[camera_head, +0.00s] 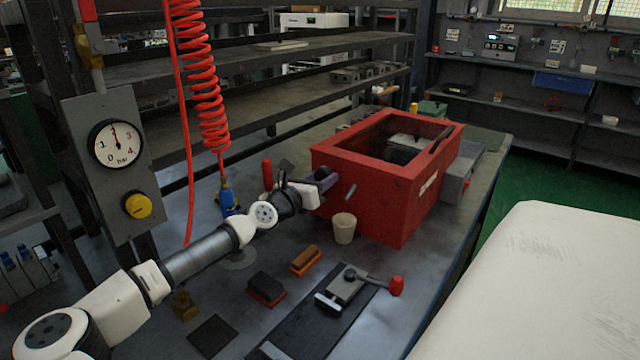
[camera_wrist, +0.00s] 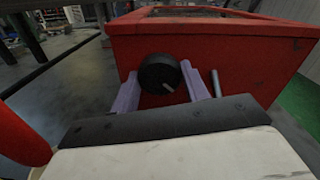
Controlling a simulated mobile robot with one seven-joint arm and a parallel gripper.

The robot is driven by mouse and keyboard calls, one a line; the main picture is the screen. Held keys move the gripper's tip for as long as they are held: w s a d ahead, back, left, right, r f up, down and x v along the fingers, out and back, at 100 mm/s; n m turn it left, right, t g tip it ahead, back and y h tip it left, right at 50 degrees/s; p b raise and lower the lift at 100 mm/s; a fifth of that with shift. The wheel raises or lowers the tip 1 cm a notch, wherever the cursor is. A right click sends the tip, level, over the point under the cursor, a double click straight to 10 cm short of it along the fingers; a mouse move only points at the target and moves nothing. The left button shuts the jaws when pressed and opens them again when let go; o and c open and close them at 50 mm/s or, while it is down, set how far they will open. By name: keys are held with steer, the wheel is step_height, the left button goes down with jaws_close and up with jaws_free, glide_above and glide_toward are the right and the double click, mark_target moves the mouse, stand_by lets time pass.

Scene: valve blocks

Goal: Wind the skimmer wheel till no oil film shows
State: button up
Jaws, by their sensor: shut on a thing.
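The skimmer wheel (camera_wrist: 158,74) is a black round knob with a small pale pin, on the front wall of the red tank (camera_head: 365,190). In the wrist view my gripper (camera_wrist: 170,88) has its two lilac fingers on either side of the wheel, shut on it. In the head view my gripper (camera_head: 322,180) reaches the tank's left face and hides the wheel. The tank (camera_wrist: 215,45) has an open top with a dark inside; I cannot tell whether an oil film shows there. A grey spout (camera_head: 351,192) sticks out beside the wheel, above a cream cup (camera_head: 344,228).
A red-handled clamp (camera_head: 350,287) on a dark plate, two brushes or blocks (camera_head: 305,260) and a brass piece (camera_head: 184,305) lie on the bench. A red coiled hose (camera_head: 208,85) hangs behind my arm. A pressure gauge (camera_head: 116,145) stands at left.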

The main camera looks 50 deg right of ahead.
steer(key=shift+f+m, duration=0.1)
steer(key=shift+m, duration=0.5)
steer(key=o, duration=1)
steer(key=shift+c, duration=0.2)
steer(key=shift+a, duration=0.1)
steer(key=s+a+b, duration=0.1)
steer(key=a+b, duration=0.2)
steer(key=a, duration=1)
steer(key=shift+a, duration=0.3)
